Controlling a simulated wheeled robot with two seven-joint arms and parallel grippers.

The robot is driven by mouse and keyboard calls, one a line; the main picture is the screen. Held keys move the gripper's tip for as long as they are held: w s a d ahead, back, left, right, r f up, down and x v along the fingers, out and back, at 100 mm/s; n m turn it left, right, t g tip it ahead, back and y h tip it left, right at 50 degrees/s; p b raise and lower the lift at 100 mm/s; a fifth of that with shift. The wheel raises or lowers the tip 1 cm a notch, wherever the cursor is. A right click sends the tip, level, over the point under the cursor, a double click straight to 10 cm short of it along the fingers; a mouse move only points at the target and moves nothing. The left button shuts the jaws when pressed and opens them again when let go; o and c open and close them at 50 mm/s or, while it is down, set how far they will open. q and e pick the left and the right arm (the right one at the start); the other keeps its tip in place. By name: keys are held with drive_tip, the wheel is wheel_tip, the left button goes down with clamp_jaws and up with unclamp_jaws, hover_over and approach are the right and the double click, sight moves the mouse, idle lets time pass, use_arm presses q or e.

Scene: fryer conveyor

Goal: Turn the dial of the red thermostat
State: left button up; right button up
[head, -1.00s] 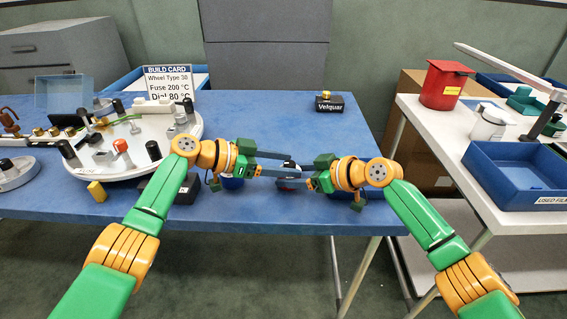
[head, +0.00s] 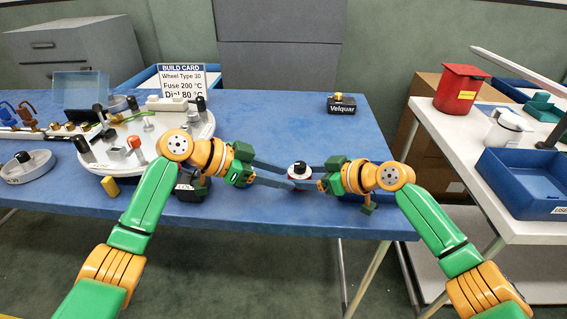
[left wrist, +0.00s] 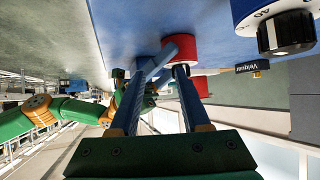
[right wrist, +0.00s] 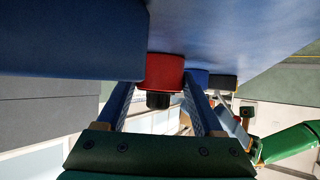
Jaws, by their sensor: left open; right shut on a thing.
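The red thermostat (head: 300,189) shows its white face and black dial (head: 299,168) above the table's front part. In the right wrist view its red body (right wrist: 165,70) sits between the fingers, with the black dial (right wrist: 158,101) visible. My right gripper (head: 311,179) is shut on the thermostat body from the right. My left gripper (head: 289,177) is open, with its fingers close to the thermostat from the left. Contact with the left fingers is unclear.
A blue-bodied dial unit (left wrist: 285,28) is close in the left wrist view. The build card (head: 181,82) reads "Dial 80 °C". A round white board (head: 165,128) with several parts stands left. A black Velquar block (head: 341,104) stands farther back.

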sight(299, 167)
use_arm(q)
drive_tip(key=s+d+t+y, duration=0.1)
drive_tip(key=d, duration=0.1)
drive_tip(key=s+d+n+t+y, duration=0.1)
drive_tip(key=s+d, duration=0.1)
drive_tip(key=shift+s+d+n, duration=0.1)
drive_tip(key=shift+n, duration=0.2)
drive_tip(key=s+a+r+n+t+y, duration=0.35)
drive_tip(key=n+t, duration=0.25)
drive_tip(key=n, duration=0.2)
drive_tip(key=shift+y, duration=0.45)
drive_tip(key=x, duration=1.2)
drive_tip(key=shift+w+r, duration=0.15)
drive_tip(key=shift+r, duration=0.1)
clamp_jaws()
